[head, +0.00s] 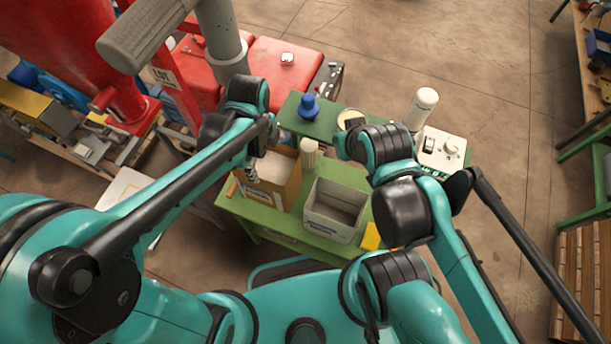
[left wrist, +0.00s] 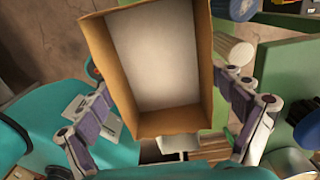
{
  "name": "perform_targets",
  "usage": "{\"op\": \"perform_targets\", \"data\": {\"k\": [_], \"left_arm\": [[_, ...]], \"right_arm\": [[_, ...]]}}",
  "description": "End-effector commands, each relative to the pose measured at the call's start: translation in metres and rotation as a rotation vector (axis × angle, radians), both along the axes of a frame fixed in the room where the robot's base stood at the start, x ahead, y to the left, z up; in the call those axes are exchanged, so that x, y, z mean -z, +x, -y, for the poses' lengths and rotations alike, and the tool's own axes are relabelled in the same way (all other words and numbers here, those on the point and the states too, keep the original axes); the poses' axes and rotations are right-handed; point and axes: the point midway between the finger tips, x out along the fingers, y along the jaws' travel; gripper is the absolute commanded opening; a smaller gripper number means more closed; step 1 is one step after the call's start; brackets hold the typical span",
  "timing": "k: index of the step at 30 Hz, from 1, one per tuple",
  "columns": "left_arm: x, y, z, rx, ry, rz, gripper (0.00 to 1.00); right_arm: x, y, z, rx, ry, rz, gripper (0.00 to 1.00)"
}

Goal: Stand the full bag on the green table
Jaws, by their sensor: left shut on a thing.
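The full bag (head: 266,193) is a brown, open-topped paper bag with a pale fill, upright at the left part of the green table (head: 293,234). In the left wrist view the bag (left wrist: 203,70) shows its open mouth and pale contents. My left gripper (left wrist: 165,118) is shut on the bag, a finger on each of two opposite sides. In the head view my left gripper (head: 257,160) is at the bag's top left. The bag's underside is hidden, so I cannot tell whether it touches the table. My right arm is over the table's right side; its gripper is not visible.
A grey-white open bin (head: 335,211) stands right of the bag, with a ribbed pale cylinder (head: 309,154) behind. A yellow item (head: 371,237) lies at the table's front right. A blue knobbed object (head: 308,106) and a white device (head: 440,149) stand farther back. Red machinery (head: 75,45) is at left.

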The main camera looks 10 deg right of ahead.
Motion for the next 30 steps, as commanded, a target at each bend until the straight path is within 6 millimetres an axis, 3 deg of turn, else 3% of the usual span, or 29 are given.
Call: {"op": "perform_targets", "data": {"k": [4, 12, 30], "left_arm": [[0.010, 0.000, 0.000, 0.005, 0.000, 0.000, 0.34], [0.053, 0.000, 0.000, 0.003, 0.000, 0.000, 0.34], [0.101, 0.000, 0.000, 0.002, 0.000, 0.000, 0.34]], "right_arm": [[0.004, 0.000, 0.000, 0.000, 0.000, 0.000, 0.00], [0.018, 0.000, 0.000, 0.000, 0.000, 0.000, 0.00], [0.032, 0.000, 0.000, 0.000, 0.000, 0.000, 0.00]]}}
